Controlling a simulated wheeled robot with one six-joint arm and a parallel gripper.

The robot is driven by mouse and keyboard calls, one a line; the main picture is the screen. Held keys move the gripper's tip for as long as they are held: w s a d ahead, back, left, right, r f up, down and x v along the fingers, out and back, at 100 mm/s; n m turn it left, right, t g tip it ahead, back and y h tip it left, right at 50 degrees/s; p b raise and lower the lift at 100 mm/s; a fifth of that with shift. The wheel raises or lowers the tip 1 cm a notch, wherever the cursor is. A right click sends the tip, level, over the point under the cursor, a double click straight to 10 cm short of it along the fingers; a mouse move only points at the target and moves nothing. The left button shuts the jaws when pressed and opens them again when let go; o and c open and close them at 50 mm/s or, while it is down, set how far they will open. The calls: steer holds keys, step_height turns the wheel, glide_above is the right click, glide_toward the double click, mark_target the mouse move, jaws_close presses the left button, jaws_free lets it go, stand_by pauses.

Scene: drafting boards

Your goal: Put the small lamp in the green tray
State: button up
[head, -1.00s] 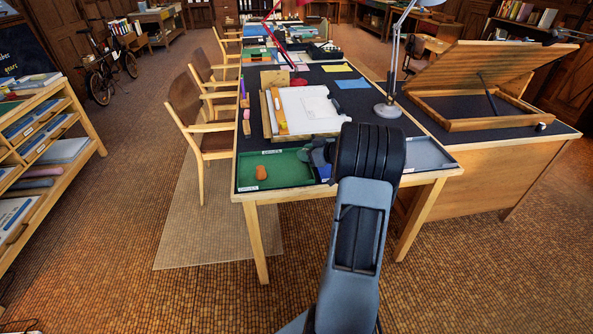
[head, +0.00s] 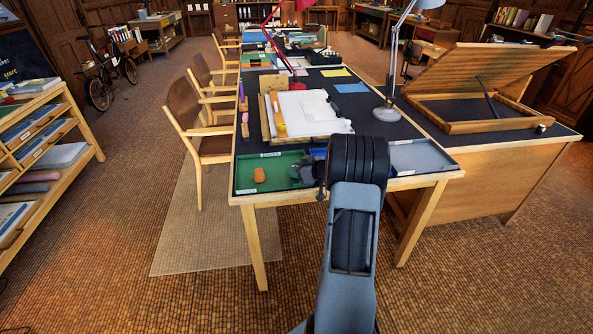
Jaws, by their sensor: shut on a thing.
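The green tray (head: 280,164) lies at the front left corner of the near table, with an orange lump (head: 259,175) in its left part. My gripper (head: 300,172) is over the right part of the green tray, near its divide with the blue tray. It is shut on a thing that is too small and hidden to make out. I cannot tell whether it touches the tray floor. A red desk lamp (head: 279,42) and a tall grey desk lamp (head: 393,62) stand on the table farther back. I see no clearly smaller lamp standing free.
A blue tray (head: 319,153) is partly hidden behind my arm, and a grey tray (head: 420,156) lies right of it. A drawing board with white paper (head: 303,112) lies behind the trays. A wooden chair (head: 187,115) stands at the left.

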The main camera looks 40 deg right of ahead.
steer(key=shift+f, duration=0.15)
steer(key=o, duration=0.9)
